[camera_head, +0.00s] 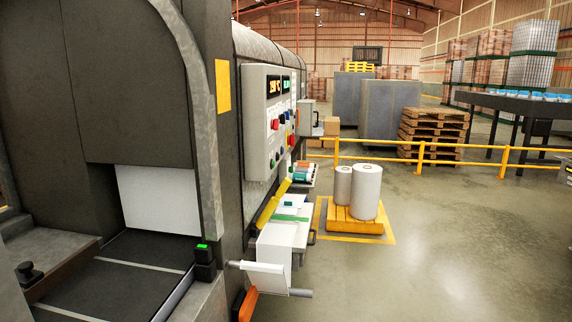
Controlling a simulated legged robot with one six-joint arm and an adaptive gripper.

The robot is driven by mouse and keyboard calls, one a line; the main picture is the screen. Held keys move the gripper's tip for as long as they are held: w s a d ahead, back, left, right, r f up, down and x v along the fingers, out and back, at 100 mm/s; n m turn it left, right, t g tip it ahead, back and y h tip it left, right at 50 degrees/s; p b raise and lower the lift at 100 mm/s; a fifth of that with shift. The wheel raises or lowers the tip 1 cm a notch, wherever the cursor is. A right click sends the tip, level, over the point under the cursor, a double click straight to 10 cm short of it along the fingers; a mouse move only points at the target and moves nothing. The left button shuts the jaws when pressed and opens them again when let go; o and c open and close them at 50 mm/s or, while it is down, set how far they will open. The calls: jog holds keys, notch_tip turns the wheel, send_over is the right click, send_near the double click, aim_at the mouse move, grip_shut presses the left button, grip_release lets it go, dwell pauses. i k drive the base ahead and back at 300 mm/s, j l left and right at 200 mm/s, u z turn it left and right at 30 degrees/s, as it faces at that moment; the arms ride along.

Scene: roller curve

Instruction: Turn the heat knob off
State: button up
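A light grey control panel (258,145) is fixed to the side of the large dark machine, left of the picture's middle. It has an orange-lit display (273,87) and a green-lit display (286,85) at the top. Below them are small controls, among them a red one (275,124) and a black one (282,117). The panel is seen at a steep angle, so I cannot tell which control is the heat knob or how it is turned. I cannot make out my gripper in this view.
The dark machine (125,80) fills the left. A white box-like unit (275,245) with rod-like parts juts out below the panel, beside a yellow bar (272,205). A yellow pallet (355,222) with white rolls stands beyond, before a yellow railing (460,148). The floor at right is clear.

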aim_at(274, 123)
jog(key=i, duration=1.45)
